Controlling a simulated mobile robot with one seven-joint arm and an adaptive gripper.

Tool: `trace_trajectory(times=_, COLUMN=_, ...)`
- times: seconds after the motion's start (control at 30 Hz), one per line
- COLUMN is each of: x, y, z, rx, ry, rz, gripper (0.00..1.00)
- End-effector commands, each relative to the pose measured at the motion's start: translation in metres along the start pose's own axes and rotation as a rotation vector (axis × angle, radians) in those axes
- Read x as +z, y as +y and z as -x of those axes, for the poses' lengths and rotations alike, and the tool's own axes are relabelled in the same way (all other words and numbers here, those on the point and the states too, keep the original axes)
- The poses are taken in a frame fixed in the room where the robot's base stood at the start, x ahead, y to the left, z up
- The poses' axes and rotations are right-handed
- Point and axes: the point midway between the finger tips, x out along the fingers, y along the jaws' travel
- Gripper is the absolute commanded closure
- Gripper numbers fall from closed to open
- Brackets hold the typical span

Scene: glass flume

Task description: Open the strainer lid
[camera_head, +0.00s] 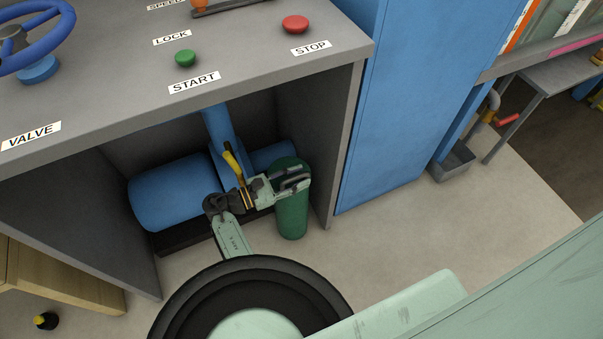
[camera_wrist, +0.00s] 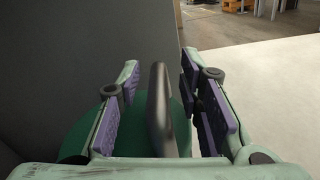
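The strainer is a green cylinder (camera_head: 291,218) standing upright under the bench, beside the blue pump. Its green top, the lid (camera_wrist: 70,146), shows in the wrist view below my fingers and looks closed. A dark upright bar, the lid handle (camera_wrist: 160,110), rises between my finger pads. My gripper (camera_wrist: 162,112) is open around the handle, with a gap on each side and no pad seen touching it. In the head view my gripper (camera_head: 290,180) reaches over the strainer top and hides much of the lid.
A blue pump body (camera_head: 165,195) and a yellow lever (camera_head: 234,166) are left of the strainer. The bench's grey side panel (camera_head: 342,140) is close on the right, and the bench top (camera_head: 110,80) hangs above. Open floor (camera_head: 400,230) lies right of the bench.

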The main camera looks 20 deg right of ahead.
Motion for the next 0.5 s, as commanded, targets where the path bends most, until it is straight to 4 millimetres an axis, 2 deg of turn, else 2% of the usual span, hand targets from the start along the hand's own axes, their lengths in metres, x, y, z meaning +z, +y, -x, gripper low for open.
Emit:
trace_trajectory(times=0.2, x=-0.0001, y=-0.0003, z=-0.0150, rx=0.000, ry=0.000, rz=0.001, gripper=0.67)
trace_trajectory(times=0.47, x=-0.0004, y=-0.0001, z=-0.0158, rx=0.001, ry=0.001, rz=0.001, gripper=0.67)
trace_trajectory(times=0.5, x=-0.0004, y=0.0000, z=-0.0157, rx=0.001, ry=0.001, rz=0.001, gripper=0.70)
